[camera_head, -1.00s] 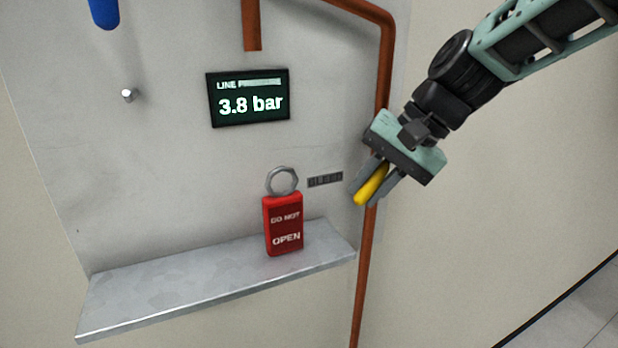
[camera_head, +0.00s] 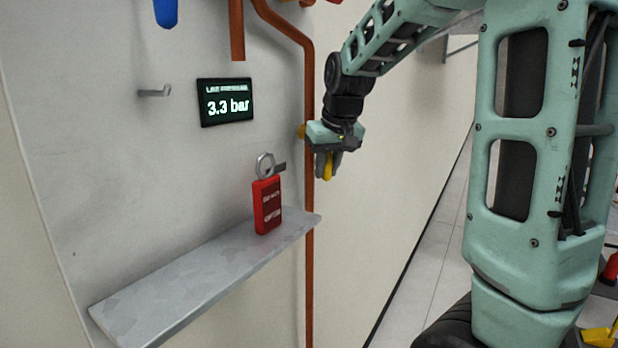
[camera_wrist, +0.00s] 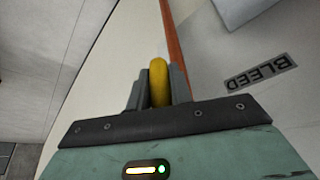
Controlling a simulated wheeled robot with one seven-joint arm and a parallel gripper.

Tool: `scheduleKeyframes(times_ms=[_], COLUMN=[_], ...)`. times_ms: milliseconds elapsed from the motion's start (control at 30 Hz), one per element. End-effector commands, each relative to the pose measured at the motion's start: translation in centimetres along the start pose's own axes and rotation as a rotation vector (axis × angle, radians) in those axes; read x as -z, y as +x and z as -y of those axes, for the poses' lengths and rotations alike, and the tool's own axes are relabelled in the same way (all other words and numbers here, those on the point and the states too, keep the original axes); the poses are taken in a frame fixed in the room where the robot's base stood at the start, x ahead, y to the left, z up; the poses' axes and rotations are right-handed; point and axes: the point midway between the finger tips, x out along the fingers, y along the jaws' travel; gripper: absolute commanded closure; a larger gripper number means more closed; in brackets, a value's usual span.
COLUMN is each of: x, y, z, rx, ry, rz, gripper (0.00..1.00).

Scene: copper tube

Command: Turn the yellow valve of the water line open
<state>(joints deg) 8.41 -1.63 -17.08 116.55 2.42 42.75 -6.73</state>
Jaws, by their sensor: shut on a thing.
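A yellow lever handle (camera_head: 328,168) sits between the fingers of my gripper (camera_head: 328,175), beside the copper pipe (camera_head: 310,225). In the wrist view the yellow handle (camera_wrist: 159,80) stands lengthwise between the two grey fingers of my gripper (camera_wrist: 160,90), which are shut on it. The copper pipe (camera_wrist: 174,45) runs just behind it. The lever's pivot is hidden. A small yellow piece (camera_head: 301,131) shows left of my gripper's body; I cannot tell what it belongs to.
A pressure display (camera_head: 225,103) reads 3.3 bar. A red "do not open" tag (camera_head: 267,205) with a metal ring stands on the grey shelf (camera_head: 200,270). A hook (camera_head: 155,92) and a blue handle (camera_head: 166,12) are on the panel. A BLEED label (camera_wrist: 261,72) is near the pipe.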

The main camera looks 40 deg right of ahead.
Motion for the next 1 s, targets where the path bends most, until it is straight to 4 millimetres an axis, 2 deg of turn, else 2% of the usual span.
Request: scheduleKeyframes(times_ms=[167,500,533,600,867,1000], x=[0.26,0.34,0.35,0.34,0.31,0.35], y=[0.15,0.13,0.12,0.12,0.10,-0.61], z=[-0.72,-0.79,-0.79,-0.78,-0.73,-0.69], rx=[-0.014,-0.016,-0.016,-0.016,-0.014,-0.013], ry=[-0.008,-0.009,-0.009,-0.009,-0.007,-0.007], rz=[-0.010,-0.012,-0.012,-0.012,-0.011,-0.014], gripper=[1.00,1.00,0.73,0.57,0.57,0.57])
